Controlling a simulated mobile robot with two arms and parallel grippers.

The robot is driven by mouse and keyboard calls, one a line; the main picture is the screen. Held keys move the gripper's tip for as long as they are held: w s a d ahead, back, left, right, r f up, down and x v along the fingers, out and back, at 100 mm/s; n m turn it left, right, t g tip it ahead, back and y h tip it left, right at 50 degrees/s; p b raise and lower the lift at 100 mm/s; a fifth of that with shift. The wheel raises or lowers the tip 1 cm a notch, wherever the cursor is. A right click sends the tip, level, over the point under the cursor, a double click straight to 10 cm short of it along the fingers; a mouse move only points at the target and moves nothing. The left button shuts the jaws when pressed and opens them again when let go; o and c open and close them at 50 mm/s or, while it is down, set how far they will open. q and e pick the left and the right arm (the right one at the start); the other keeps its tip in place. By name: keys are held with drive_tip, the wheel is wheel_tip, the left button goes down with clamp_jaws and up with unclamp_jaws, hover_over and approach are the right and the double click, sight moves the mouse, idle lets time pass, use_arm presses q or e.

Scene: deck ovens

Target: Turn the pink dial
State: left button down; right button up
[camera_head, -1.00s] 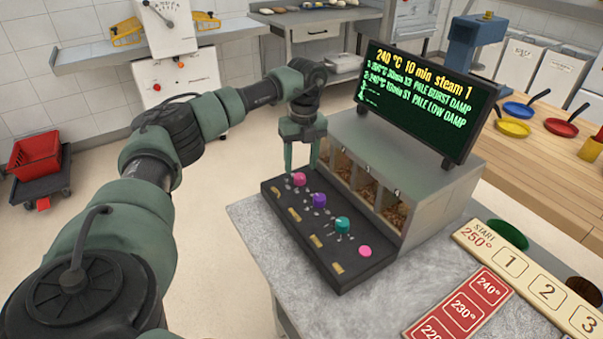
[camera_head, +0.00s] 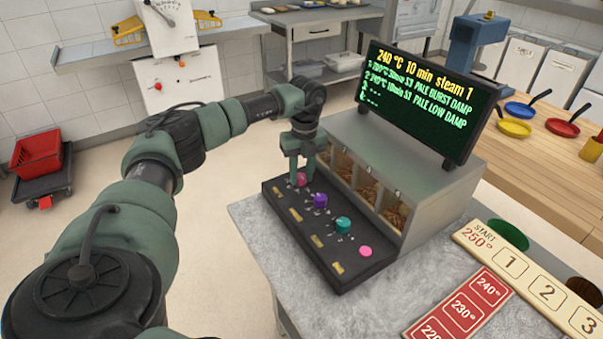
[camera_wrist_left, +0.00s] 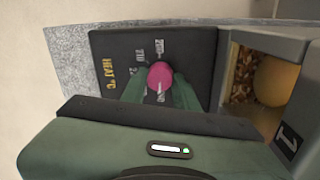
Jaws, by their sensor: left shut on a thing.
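The pink dial (camera_head: 300,180) is the farthest knob on the black control panel (camera_head: 345,268). My left gripper (camera_head: 301,176) points down over it and is shut on it. In the left wrist view the pink dial (camera_wrist_left: 160,76) sits between the two green fingers (camera_wrist_left: 158,90), with a pale pointer mark on its top. The label "HEAT °C" and some numbers show beside it on the panel. A purple dial (camera_head: 320,200), a teal dial (camera_head: 343,225) and another pink dial (camera_head: 365,251) follow towards the near end. My right gripper is not in view.
A screen (camera_head: 418,102) reading "240 °C 10 min steam 1" stands on a grey box (camera_head: 437,205) with compartments, close beside my gripper. Number boards (camera_head: 462,300) lie on the grey counter (camera_head: 395,290). A wooden table (camera_head: 545,150) holds pans.

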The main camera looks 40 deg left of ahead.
use_arm(q)
drive_tip(key=m+p, duration=0.1)
drive_tip(key=m, duration=0.2)
drive_tip(key=shift+r, duration=0.1)
drive_tip(key=m+p, duration=0.1)
drive_tip(key=m, duration=0.3)
drive_tip(key=shift+s+m, duration=0.1)
drive_tip(key=shift+m, duration=0.2)
drive_tip(key=m, duration=0.4)
drive_tip(key=shift+a+t+p, duration=0.1)
drive_tip(key=shift+t+p, duration=0.2)
drive_tip(key=shift+p, duration=0.05)
drive_tip(key=m, duration=0.6)
drive_tip(key=shift+a, duration=0.1)
drive_tip(key=c, duration=1.1)
unclamp_jaws()
drive_tip(key=shift+o, duration=0.2)
